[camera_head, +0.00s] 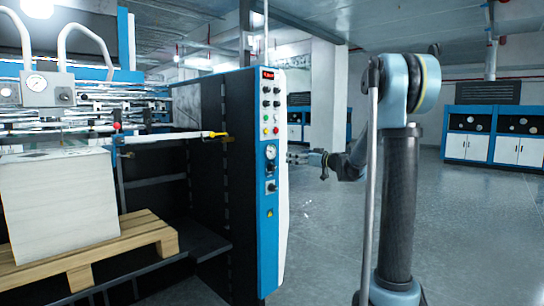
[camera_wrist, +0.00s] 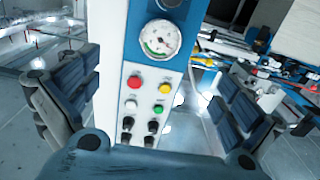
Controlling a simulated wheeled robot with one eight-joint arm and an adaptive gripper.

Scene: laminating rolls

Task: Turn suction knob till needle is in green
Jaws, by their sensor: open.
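The suction gauge (camera_head: 270,153) is a round white dial on the blue and white control column (camera_head: 272,230). In the wrist view the gauge (camera_wrist: 160,39) shows a green arc along its lower left; the needle's exact reading is too small to tell. A dark round fitting (camera_wrist: 171,3), possibly the suction knob, is cut off at the wrist view's top edge. A dark knob (camera_head: 271,186) shows below the gauge in the head view. My gripper (camera_head: 298,158) is right of the column, apart from it. Its fingers are spread wide and empty in the wrist view (camera_wrist: 158,75).
Coloured buttons (camera_wrist: 145,95) and dark knobs sit beside the gauge on the panel. A yellow-tipped bar (camera_head: 215,135) reaches toward the column from the left. A paper stack (camera_head: 58,205) stands on a wooden pallet (camera_head: 100,255).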

